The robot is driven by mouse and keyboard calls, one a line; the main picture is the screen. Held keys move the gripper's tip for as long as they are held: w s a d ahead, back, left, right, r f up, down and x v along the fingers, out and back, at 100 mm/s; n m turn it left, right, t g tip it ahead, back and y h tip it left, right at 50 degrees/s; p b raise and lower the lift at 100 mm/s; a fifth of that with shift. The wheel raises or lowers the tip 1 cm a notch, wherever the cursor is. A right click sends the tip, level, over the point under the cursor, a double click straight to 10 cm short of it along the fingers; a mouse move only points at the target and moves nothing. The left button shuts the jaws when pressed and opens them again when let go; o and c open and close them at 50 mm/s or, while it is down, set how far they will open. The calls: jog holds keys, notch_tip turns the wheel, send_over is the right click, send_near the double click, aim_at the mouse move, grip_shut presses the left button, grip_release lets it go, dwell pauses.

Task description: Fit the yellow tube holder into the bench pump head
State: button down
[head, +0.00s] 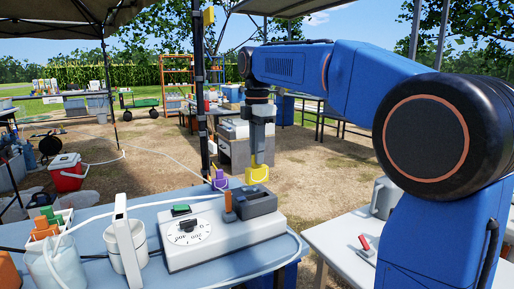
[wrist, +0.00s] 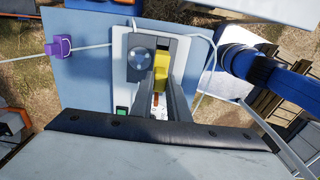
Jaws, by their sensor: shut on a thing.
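My gripper (head: 258,163) points straight down and is shut on the yellow tube holder (head: 257,175). The holder hangs just above the dark grey pump head (head: 262,203) of the white bench pump (head: 215,241); I cannot tell whether they touch. In the wrist view the yellow tube holder (wrist: 164,67) sits between the finger ends, right of the round grey rotor in the pump head (wrist: 138,72). The fingers hide part of the holder and of the pump.
A purple holder (head: 220,180) sits on a pale tube left of the pump head. An orange-brown post (head: 229,206) stands beside the head. A grey jug (head: 384,198) stands on the right table.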

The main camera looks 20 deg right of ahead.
aim_at(257, 181)
jog(key=shift+f, duration=1.85)
jog(key=shift+f, duration=3)
jog(key=c, duration=1.6)
grip_release()
notch_tip(257, 181, up, 17)
jog(key=shift+r, duration=0.2)
